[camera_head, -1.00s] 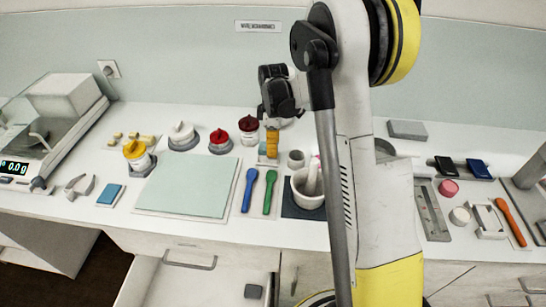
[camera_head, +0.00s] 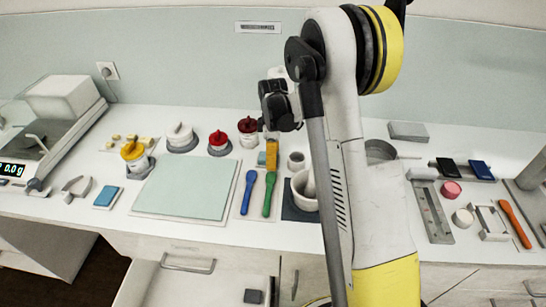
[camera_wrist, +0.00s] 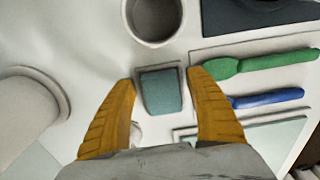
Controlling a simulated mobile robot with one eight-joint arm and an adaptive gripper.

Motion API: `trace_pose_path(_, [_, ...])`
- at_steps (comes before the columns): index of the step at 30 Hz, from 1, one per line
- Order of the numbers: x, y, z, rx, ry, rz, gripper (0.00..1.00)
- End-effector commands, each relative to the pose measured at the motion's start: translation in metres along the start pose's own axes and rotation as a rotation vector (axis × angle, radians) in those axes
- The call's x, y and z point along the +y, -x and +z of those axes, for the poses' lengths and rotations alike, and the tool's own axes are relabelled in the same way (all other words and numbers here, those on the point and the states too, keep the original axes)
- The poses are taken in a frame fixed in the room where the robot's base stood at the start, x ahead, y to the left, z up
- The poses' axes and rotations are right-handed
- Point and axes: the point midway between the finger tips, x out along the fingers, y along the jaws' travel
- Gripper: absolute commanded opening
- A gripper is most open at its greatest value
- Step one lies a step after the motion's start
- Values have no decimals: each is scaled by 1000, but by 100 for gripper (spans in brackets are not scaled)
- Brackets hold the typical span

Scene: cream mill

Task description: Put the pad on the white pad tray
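A small teal-blue pad (camera_wrist: 162,92) lies between the spread fingers of my gripper (camera_wrist: 162,108) in the wrist view, apart from both. A thin pale border (camera_wrist: 158,66) shows around it; I cannot tell whether this is the white pad tray. My gripper is open and empty. Another blue pad (camera_head: 107,196) lies on the counter at left, beside the large pale mat.
A small grey cup (camera_wrist: 155,15) stands close to the pad. Green (camera_head: 269,194) and blue (camera_head: 249,193) spatulas lie in front of it. A mortar (camera_head: 304,190) stands to the right, lidded jars (camera_head: 219,143) to the left. An open drawer (camera_head: 190,285) is below.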

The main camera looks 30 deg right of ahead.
Motion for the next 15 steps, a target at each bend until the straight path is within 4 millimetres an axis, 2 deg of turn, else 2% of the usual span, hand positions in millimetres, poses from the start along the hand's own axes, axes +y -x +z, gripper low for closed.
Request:
trace_pose_path(5, [0,2,0,0,0,0,64])
trace_pose_path(8, [0,11,0,0,0,0,64])
trace_pose_path(11, [0,29,0,0,0,0,64])
trace_pose_path(15, [0,63,0,0,0,0,64])
